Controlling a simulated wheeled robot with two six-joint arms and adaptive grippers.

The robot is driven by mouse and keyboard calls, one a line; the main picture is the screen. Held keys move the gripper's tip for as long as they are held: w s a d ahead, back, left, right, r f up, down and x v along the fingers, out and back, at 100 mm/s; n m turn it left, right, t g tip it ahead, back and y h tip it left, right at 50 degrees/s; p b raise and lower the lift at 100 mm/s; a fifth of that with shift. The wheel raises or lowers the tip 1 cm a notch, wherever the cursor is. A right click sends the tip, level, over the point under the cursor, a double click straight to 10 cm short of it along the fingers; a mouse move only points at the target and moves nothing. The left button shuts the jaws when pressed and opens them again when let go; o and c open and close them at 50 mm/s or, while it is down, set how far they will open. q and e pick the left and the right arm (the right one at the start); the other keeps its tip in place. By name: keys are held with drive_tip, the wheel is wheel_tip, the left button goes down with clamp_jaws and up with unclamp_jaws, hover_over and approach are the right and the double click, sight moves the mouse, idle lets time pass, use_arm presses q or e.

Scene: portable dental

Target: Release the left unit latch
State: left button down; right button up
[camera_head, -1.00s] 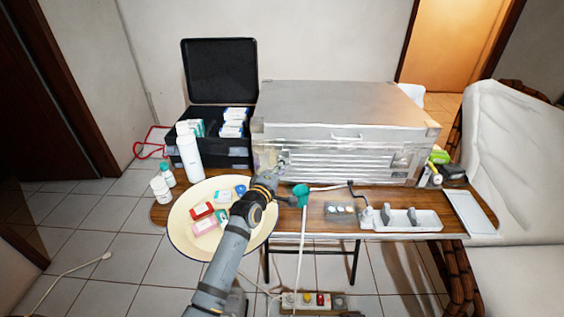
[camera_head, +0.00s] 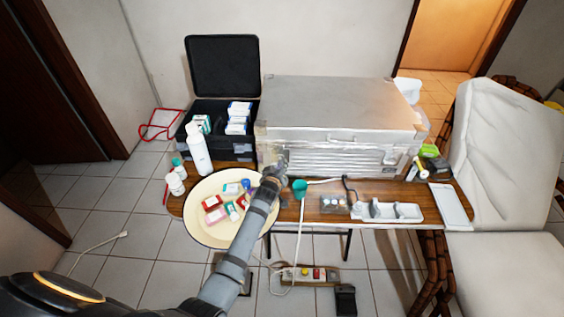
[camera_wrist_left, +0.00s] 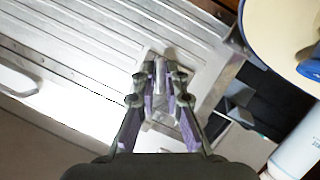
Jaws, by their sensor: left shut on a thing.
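The metal dental unit (camera_head: 335,105) stands on the wooden table, with a louvred front panel. It also fills much of the left wrist view (camera_wrist_left: 60,60). My left gripper (camera_head: 280,160) is at the left end of the unit's front. In the left wrist view my left gripper (camera_wrist_left: 160,85) has its fingers closed on the small metal left latch (camera_wrist_left: 158,72) near the corner of the unit. The fingers hide part of the latch, so I cannot tell whether it is fastened. My right gripper is not in view.
A cream round tray (camera_head: 205,237) with small boxes lies left of my arm. A white bottle (camera_head: 199,153) and an open black case (camera_head: 222,70) stand behind it. A teal cup (camera_head: 299,189) and a white instrument holder (camera_head: 390,212) are at the right.

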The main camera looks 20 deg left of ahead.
use_arm(q)
drive_tip(key=shift+s+a+f+m+g+y+b, duration=0.1)
drive_tip(key=shift+m+g+y+b, duration=0.2)
drive_tip(key=shift+m+y+b, duration=0.45)
drive_tip(key=shift+a+f+m+g+y+b, duration=0.1)
drive_tip(key=shift+m+g+y, duration=0.3)
drive_tip(key=shift+m, duration=0.65)
drive_tip(key=shift+y, duration=0.25)
drive_tip(key=c, duration=1.4)
unclamp_jaws()
drive_tip(key=shift+r, duration=0.1)
